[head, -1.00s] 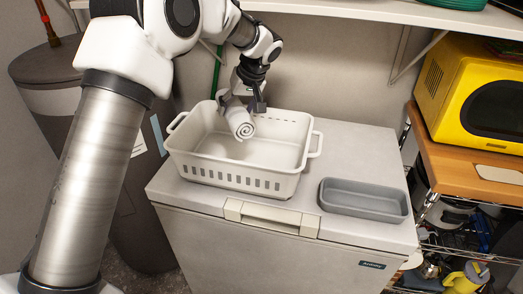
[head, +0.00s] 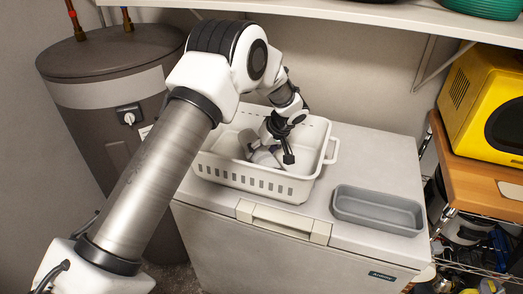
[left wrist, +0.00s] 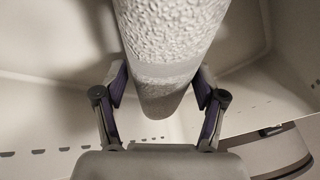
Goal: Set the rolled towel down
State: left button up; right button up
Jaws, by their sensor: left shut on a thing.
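The rolled towel (head: 266,160) is pale and mostly hidden by my arm in the head view. In the left wrist view the towel (left wrist: 165,45) is a thick, bumpy-textured roll between the two fingers. My left gripper (head: 268,150) is shut on it, inside the white basket (head: 228,170) and below its rim. The left gripper's fingers (left wrist: 160,92) press on both sides of the roll. I cannot tell whether the towel touches the basket floor. My right gripper is not in view.
The basket stands on a white chest freezer (head: 385,165). A grey tray (head: 378,222) lies to its right on the same lid. A shelf (head: 350,20) overhangs behind. A yellow microwave (head: 475,95) stands on a wooden top at the right, and a dark tank (head: 90,110) stands left.

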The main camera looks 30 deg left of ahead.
pick_arm(q)
jog(key=shift+f, duration=0.25)
jog(key=o, duration=1.2)
jog(key=shift+w, duration=0.2)
jog(key=shift+s+r, duration=0.1)
jog(key=shift+r, duration=0.05)
jog(key=shift+r, duration=0.3)
jog(key=b+v, duration=0.1)
jog(key=v, duration=0.4)
jog(key=b+v, duration=0.1)
jog(key=v, duration=0.4)
jog(key=shift+d+r+b, duration=0.15)
jog(key=shift+d+b, duration=0.15)
jog(key=shift+d, duration=0.05)
jog(key=shift+d+r, duration=0.15)
jog(key=shift+r, duration=0.35)
